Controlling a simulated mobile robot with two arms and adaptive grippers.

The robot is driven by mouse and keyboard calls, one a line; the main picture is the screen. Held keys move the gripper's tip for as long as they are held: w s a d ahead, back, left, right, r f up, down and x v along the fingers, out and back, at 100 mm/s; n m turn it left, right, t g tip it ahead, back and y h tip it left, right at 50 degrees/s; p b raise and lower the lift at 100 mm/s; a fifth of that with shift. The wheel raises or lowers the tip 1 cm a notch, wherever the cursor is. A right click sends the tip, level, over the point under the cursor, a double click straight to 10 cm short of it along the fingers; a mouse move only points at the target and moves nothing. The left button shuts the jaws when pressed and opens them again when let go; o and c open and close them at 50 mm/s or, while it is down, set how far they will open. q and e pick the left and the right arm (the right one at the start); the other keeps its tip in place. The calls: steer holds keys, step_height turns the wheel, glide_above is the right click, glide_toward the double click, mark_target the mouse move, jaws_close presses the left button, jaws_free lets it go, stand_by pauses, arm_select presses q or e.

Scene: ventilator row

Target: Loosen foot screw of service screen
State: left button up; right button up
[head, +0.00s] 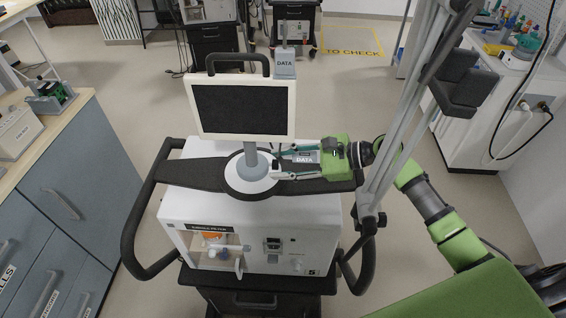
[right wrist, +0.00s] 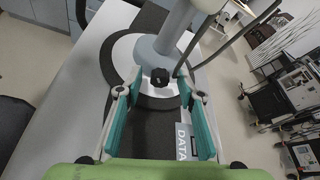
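The service screen (head: 242,108) stands upright on a grey post with a round white-and-grey foot (head: 250,186) on top of the ventilator. In the right wrist view the foot's post (right wrist: 177,32) rises ahead, and the black foot screw (right wrist: 160,76) sticks out at its base. My right gripper (head: 282,166) reaches in from the right, low over the ventilator top beside the foot. In the right wrist view its two teal-padded fingers (right wrist: 160,98) are apart, with the screw just beyond and between the tips, seemingly untouched. My left gripper is not in view.
A grey part marked DATA (head: 304,157) lies by my right fingers; a DATA box (head: 285,65) shows behind the screen. A slanted grey support arm (head: 400,120) stands close to my right wrist. Drawer cabinets (head: 60,195) stand left.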

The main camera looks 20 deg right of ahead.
steer(key=shift+d, duration=0.1)
steer(key=v, duration=1.2)
steer(key=shift+c, duration=1.4)
